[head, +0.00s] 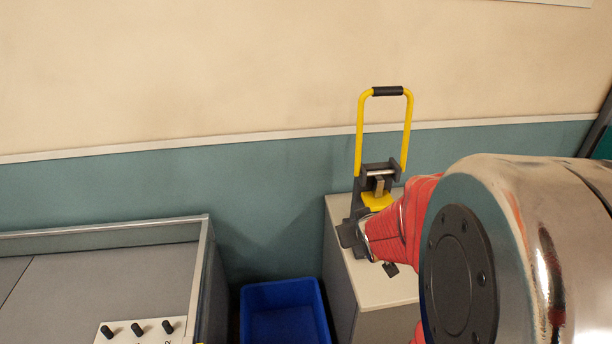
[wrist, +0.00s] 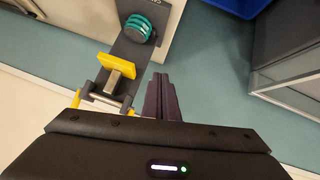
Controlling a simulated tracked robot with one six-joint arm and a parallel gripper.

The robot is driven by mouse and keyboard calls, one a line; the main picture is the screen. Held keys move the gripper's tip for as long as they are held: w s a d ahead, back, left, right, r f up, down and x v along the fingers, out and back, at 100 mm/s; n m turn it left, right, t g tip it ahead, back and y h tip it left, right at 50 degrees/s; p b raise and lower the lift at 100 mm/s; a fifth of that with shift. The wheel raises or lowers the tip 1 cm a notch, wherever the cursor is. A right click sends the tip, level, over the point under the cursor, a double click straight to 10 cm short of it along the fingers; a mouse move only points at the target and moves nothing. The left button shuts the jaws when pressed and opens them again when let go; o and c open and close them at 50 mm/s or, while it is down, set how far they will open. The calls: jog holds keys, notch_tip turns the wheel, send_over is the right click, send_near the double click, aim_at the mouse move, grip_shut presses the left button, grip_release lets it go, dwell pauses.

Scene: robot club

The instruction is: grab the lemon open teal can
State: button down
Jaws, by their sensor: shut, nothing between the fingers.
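A ribbed teal round thing (wrist: 138,28) with a dark top, possibly the teal can in flattened form, sits on the dark base plate of a yellow-handled press (wrist: 118,66) in the wrist view. The press also shows in the head view (head: 385,150), its yellow handle standing upright. The teal thing is hidden there, apparently behind my arm. My gripper (wrist: 162,82) is shut and empty, its dark fingers beside the press and apart from the teal thing in the picture. In the head view my red arm covers the lower part of the press. No lemon marking is readable.
The press stands on a white-topped cabinet (head: 376,288) against the teal and cream wall. A blue bin (head: 284,312) stands on the floor left of the cabinet. Further left is a grey table with a raised rim (head: 100,232) and a panel of black knobs (head: 140,329).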

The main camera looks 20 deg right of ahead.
jog(key=s+d+f+m+t, duration=0.1)
jog(key=s+d+f+t, duration=0.3)
jog(key=d+f, duration=0.6)
notch_tip(320, 180, down, 3)
jog(key=shift+r+m, duration=0.2)
jog(key=shift+m, duration=0.1)
jog(key=shift+w+d, duration=0.1)
jog(key=shift+w, duration=0.05)
